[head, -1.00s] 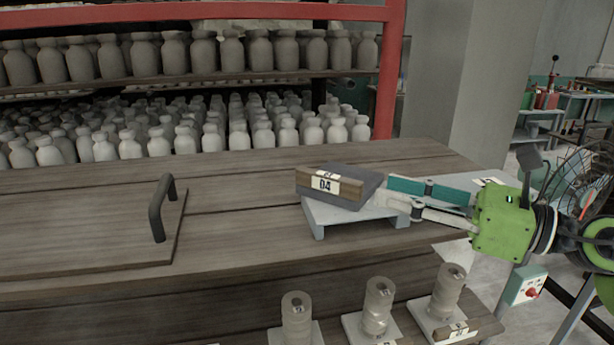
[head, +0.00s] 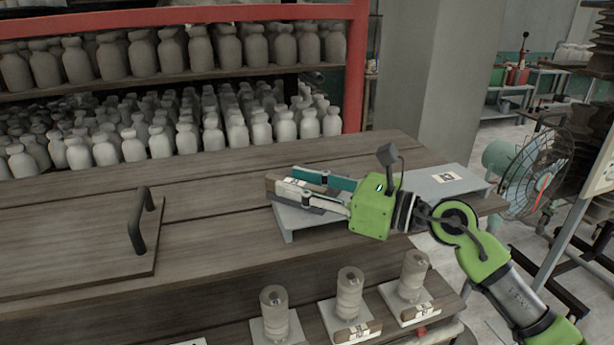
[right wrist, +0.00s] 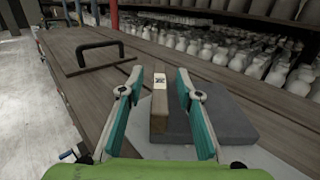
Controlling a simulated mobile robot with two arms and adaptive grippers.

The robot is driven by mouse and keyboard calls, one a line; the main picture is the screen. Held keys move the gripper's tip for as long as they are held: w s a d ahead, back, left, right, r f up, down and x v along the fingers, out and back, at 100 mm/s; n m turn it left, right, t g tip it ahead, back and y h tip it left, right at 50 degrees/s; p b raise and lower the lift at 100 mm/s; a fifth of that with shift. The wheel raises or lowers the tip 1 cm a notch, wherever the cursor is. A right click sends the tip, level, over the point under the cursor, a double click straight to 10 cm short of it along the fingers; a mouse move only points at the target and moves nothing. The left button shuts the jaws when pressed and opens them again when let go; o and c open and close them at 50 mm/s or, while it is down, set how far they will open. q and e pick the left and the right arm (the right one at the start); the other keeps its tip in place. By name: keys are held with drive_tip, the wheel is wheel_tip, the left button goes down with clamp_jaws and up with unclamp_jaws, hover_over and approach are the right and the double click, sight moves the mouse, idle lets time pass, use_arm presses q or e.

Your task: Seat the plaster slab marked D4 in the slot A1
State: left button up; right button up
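The plaster slab, a dark grey block with a wooden bar and a white label, lies on a small grey stand (head: 289,222). Its label read like D4 in the earlier head view. Now my right gripper (head: 289,180) hides most of it there; the wooden bar's end (head: 270,183) shows. In the right wrist view, the open fingers (right wrist: 160,78) stand on either side of the wooden bar (right wrist: 159,112), with gaps visible. The grey slab body (right wrist: 215,118) lies to the right. My left gripper is out of view. No marking readable as A1 shows.
A board with a black handle (head: 136,225) lies left. Bottle shelves are behind; a fan (head: 530,175) stands right.

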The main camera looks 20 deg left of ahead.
drive_tip(key=shift+w+a, duration=0.15)
drive_tip(key=shift+a, duration=0.5)
drive_tip(key=shift+d, duration=0.15)
clamp_jaws()
drive_tip(key=shift+r, duration=0.1)
